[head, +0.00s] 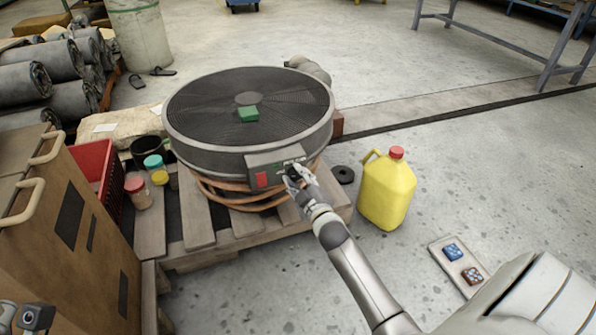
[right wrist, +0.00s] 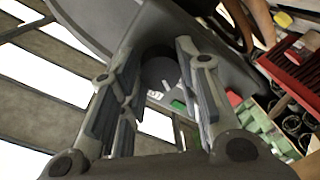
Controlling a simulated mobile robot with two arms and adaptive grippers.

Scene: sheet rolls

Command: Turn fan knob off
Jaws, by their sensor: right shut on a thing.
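A large round dark fan (head: 195,120) lies face up on a coiled orange-brown hose on a wooden pallet. Its grey control box (head: 262,160) faces me and carries a red switch (head: 262,180). My right gripper (head: 295,174) is at the right part of this box, shut on the dark fan knob (right wrist: 160,68), which shows between the fingers in the right wrist view. In the head view the fingers mostly hide the knob, and I cannot read its setting. Part of my left arm's end (head: 35,318) shows at the bottom left corner; its fingers are not visible.
A green block (head: 249,114) sits on the fan grille. A yellow jug (head: 387,190) stands right of the pallet (head: 200,222). Jars, a red crate (head: 97,170) and a brown cabinet (head: 60,220) are at left. Open floor lies at right, with a small panel (head: 446,252).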

